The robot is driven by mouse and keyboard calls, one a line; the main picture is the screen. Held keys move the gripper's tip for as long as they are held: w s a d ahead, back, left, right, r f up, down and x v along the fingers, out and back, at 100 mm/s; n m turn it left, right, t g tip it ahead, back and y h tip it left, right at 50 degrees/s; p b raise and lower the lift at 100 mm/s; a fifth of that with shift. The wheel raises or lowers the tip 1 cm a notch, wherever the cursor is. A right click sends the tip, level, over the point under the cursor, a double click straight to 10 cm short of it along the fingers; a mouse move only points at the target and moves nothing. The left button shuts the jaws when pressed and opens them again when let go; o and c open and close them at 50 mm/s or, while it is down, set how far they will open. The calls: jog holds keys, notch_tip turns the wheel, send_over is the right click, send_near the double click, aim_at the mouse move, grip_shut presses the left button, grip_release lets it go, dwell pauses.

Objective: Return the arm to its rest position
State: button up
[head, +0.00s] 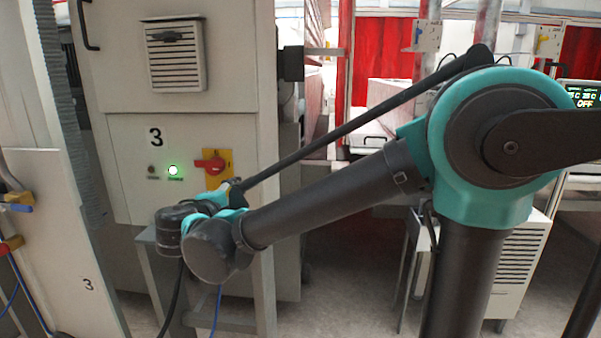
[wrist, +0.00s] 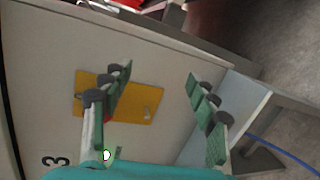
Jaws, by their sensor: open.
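My gripper (wrist: 160,82) shows in the wrist view with its two padded fingers wide apart and nothing between them. It is in front of the cabinet panel, by the yellow switch plate (wrist: 148,104). The left finger covers part of the plate and most of its red knob. In the head view my arm (head: 325,198) reaches left and down to the cabinet, and its wrist hides the gripper's fingers. The red rotary switch (head: 210,165) sits on its yellow plate just above the wrist, with its handle about level. I cannot tell whether a finger touches it.
The grey cabinet (head: 222,120) marked 3 has a lit green lamp (head: 172,170) and a vent (head: 175,60). A metal stand (head: 262,290) is below my wrist. A panel with valves (head: 45,235) stands at the left. A white vented unit (head: 520,262) is behind my arm at right.

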jog(key=w+d+f+m+g+h, duration=0.1)
jog(key=d+f+m+g, duration=0.1)
jog(key=d+f, duration=0.45)
jog(key=d+f+m+g, duration=0.3)
jog(key=d+f, duration=0.1)
jog(key=d, duration=0.6)
jog(key=w+d+f+m+g+h, duration=0.1)
jog(key=d+f+m+g, duration=0.1)
jog(key=d+f, duration=0.5)
jog(key=s+d+f+m+g+y, duration=0.4)
jog(key=s+d+f+m, duration=0.6)
jog(key=s+d, duration=0.4)
jog(key=shift+f+y, duration=0.6)
jog(key=shift+f, duration=0.05)
